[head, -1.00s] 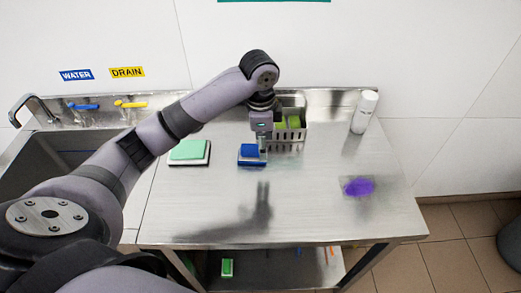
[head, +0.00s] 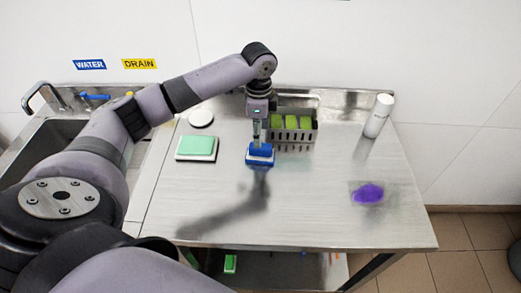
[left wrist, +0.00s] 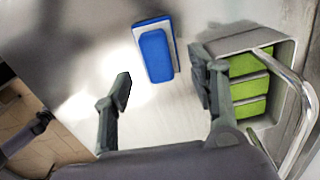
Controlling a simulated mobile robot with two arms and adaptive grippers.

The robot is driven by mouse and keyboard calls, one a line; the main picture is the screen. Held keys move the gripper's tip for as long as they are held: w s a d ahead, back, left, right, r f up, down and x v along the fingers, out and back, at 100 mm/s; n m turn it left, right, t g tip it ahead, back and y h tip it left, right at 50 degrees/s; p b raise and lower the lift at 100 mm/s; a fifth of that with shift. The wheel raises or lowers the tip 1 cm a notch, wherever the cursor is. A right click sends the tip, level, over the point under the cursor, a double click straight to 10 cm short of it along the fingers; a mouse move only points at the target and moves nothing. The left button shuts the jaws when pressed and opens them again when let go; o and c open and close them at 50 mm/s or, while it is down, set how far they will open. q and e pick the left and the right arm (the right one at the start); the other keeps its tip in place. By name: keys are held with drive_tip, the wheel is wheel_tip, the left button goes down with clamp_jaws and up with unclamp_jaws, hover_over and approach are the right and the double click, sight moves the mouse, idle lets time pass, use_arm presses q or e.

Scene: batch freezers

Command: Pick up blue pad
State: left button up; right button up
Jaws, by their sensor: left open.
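The blue pad (head: 260,151) lies on the steel table, in front of the slotted metal holder; it has a pale base under a blue top. In the left wrist view the blue pad (left wrist: 156,56) lies ahead of the fingers, near the gap between them. My left gripper (head: 260,141) points down at the pad from above, open, its fingers apart with nothing between them. Whether the fingertips touch the pad cannot be told. My right gripper is not in view.
The metal holder (head: 293,135) with green pads stands close behind the blue pad. A green pad (head: 196,147) and a white round item (head: 201,118) lie to the left. A white bottle (head: 378,116) and a purple stain (head: 367,193) are at the right. The table's front is clear.

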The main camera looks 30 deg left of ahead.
sight(260, 152)
use_arm(q)
drive_tip(key=shift+f, duration=0.55)
drive_tip(key=f, duration=0.1)
drive_tip(key=f+p, duration=0.1)
drive_tip(key=f, duration=0.1)
drive_tip(key=f+p, duration=0.1)
drive_tip(key=shift+s+d+f, duration=0.15)
drive_tip(key=shift+d+f, duration=0.05)
drive_tip(key=shift+d, duration=0.15)
drive_tip(key=shift+f, duration=0.3)
drive_tip(key=shift+c, duration=0.3)
drive_tip(key=shift+c, duration=1.3)
clamp_jaws()
